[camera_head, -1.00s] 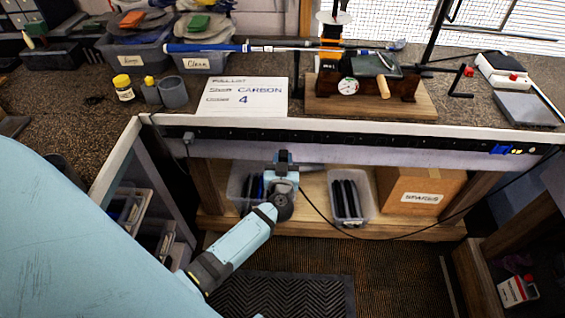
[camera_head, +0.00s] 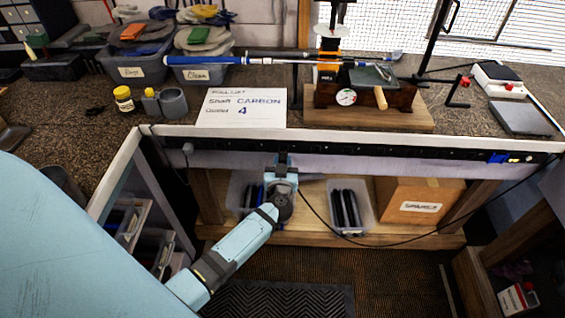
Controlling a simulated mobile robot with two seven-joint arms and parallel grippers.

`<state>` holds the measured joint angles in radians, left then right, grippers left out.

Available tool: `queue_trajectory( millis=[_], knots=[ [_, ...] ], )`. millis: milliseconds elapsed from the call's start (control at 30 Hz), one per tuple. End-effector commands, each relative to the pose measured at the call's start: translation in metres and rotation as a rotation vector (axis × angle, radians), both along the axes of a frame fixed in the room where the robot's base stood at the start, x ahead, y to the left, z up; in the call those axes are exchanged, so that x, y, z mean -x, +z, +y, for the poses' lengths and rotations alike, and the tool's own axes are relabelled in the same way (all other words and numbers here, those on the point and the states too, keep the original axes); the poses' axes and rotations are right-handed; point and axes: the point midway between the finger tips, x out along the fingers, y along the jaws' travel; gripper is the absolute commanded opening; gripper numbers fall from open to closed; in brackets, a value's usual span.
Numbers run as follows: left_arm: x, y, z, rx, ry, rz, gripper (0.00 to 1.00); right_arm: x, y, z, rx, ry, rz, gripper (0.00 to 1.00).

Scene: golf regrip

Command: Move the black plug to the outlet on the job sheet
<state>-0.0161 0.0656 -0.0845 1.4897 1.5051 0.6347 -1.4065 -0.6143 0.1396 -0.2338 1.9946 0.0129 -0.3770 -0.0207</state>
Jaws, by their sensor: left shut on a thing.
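The job sheet (camera_head: 244,108) is a white card on the bench, reading "Pull list", shaft CARBON and what looks like outlet 4. A black outlet strip (camera_head: 390,152) runs along the bench's front edge; its separate sockets are too small to make out. My left gripper (camera_head: 283,160) is shut, its tip overlapping the strip's lower edge near the middle. It holds the black plug, mostly hidden by the fingers, and a black cord (camera_head: 322,222) runs from it. I cannot tell whether the plug touches a socket. My right gripper is out of view.
A grey plug (camera_head: 188,148) sits at the strip's left end, and a blue one (camera_head: 497,157) at its right. The cord sags past a bin of grips (camera_head: 366,208) and a cardboard box (camera_head: 440,190) on the lower shelf. A club lies clamped above.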

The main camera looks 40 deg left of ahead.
Motion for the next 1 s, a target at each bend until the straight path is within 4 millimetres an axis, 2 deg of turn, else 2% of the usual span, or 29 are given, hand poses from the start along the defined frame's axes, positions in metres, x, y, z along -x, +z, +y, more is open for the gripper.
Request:
queue_trajectory(
  millis=[467,1000],
  knots=[
    [0.0,0.002,0.0,0.0,0.0,0.0,0.0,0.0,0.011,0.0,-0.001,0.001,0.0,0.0],
    [0.0,0.0,0.0,0.0,0.0,0.0,0.0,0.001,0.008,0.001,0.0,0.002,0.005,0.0]
  ],
)
